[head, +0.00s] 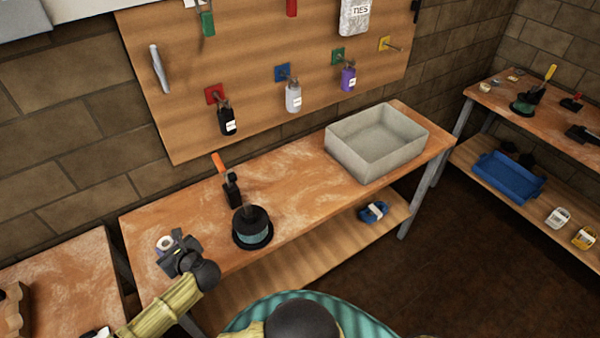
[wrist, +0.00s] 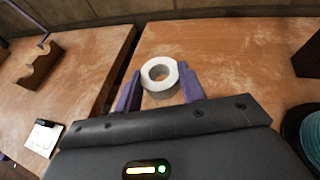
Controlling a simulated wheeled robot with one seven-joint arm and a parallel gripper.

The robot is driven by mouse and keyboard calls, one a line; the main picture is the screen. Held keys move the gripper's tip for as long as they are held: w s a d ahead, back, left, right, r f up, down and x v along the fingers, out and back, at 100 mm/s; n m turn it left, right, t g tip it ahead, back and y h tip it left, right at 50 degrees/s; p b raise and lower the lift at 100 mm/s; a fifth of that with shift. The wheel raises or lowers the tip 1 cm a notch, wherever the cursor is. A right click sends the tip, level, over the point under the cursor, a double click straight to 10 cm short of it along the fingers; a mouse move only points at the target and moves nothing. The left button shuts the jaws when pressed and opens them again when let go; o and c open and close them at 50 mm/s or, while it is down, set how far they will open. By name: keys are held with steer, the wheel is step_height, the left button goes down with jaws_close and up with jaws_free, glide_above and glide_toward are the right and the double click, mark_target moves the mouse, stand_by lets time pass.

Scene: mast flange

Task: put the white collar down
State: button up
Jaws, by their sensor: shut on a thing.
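The white collar (wrist: 160,75) is a short ring with a round hole, seen from above in the wrist view. My gripper (wrist: 160,88) has its two purple fingers on either side of the ring and is shut on it. In the head view the collar (head: 165,243) shows at the left end of the middle workbench (head: 300,190), with my gripper (head: 176,241) at it. I cannot tell whether the collar touches the bench top or is held just above it.
A dark round base with a teal band (head: 252,228) stands right of my gripper, with an orange-handled tool (head: 230,185) behind it. A grey bin (head: 375,143) sits at the bench's right end. A gap separates the left bench (head: 60,262). Bare bench surrounds the collar.

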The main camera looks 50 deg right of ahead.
mark_target(165, 241)
steer(key=shift+w+d+f+m+h+b, duration=0.1)
steer(key=shift+w+f+m+h+b, duration=0.4)
steer(key=shift+w+m+h+b, duration=0.55)
steer(key=m+h+b, duration=0.1)
steer(key=w+m+g+h+b, duration=0.1)
steer(key=b, duration=0.1)
steer(key=shift+d+f+h, duration=0.1)
steer(key=shift+f+h, duration=0.05)
steer(key=shift+h, duration=0.2)
steer(key=m+g+h+b, duration=0.1)
steer(key=m+h+b, duration=0.1)
steer(key=m, duration=0.1)
steer(key=shift+s+r+g+h+b, duration=0.15)
steer(key=shift+r+g+h+b, duration=0.15)
steer(key=shift+g+h+b, duration=0.1)
steer(key=shift+s+r+m+g+h+b, duration=0.4)
steer(key=shift+m+g+h+b, duration=0.1)
steer(key=shift+m+h+b, duration=0.3)
steer(key=shift+s+r+m+g+h, duration=0.3)
steer(key=shift+s+r+m+h, duration=0.15)
steer(key=shift+r+h, duration=0.1)
steer(key=shift+f, duration=3.15)
